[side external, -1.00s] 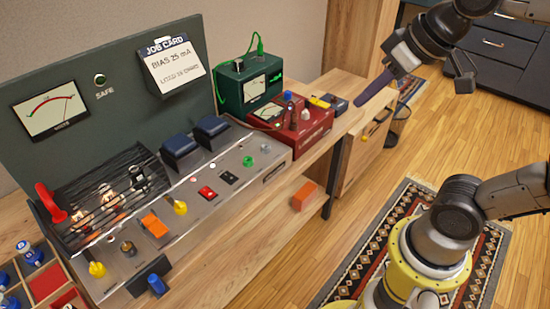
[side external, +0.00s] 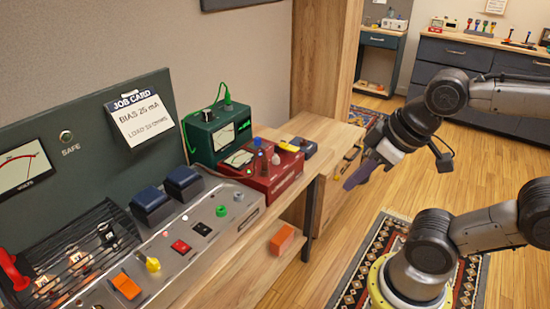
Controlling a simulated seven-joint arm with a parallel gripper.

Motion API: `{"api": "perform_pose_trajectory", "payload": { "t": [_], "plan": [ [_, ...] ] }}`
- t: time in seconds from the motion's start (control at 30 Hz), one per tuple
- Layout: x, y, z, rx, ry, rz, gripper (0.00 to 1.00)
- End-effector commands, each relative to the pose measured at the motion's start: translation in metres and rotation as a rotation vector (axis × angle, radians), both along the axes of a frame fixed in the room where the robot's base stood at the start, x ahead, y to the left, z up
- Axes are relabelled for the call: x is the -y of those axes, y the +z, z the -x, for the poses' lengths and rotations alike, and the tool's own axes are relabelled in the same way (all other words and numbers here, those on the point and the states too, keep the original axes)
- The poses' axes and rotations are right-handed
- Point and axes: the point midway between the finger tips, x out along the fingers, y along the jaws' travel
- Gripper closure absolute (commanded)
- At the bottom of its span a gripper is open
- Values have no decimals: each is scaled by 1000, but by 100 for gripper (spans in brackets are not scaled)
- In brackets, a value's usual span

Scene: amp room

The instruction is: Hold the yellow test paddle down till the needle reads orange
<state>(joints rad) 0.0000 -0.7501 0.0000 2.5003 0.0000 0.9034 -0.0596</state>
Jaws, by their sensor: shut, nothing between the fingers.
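A red tester box (side external: 273,177) stands on the bench, with a small meter (side external: 239,159) on its left part; its needle reading is too small to tell. A yellow paddle-like piece (side external: 289,146) lies at the box's back right. A blue-topped part (side external: 257,142) and a dark red upright part stand left of it. My gripper (side external: 353,180) is shut and empty, with purple fingers pointing down and left. It hangs in the air to the right of the red box, apart from it and the yellow piece.
A green meter box (side external: 218,133) with a green cable stands behind the red one. A small dark blue box (side external: 304,147) lies right of the yellow piece. The metal amp chassis (side external: 215,232) has a yellow knob (side external: 153,264). An orange block (side external: 281,239) sits below the bench edge.

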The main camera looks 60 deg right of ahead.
Motion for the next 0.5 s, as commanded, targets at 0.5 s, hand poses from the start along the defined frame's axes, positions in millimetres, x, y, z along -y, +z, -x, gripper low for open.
{"api": "perform_pose_trajectory", "payload": {
  "t": [0.5],
  "plan": [
    [8,87,-48,-20,716,393,100]
  ]
}}
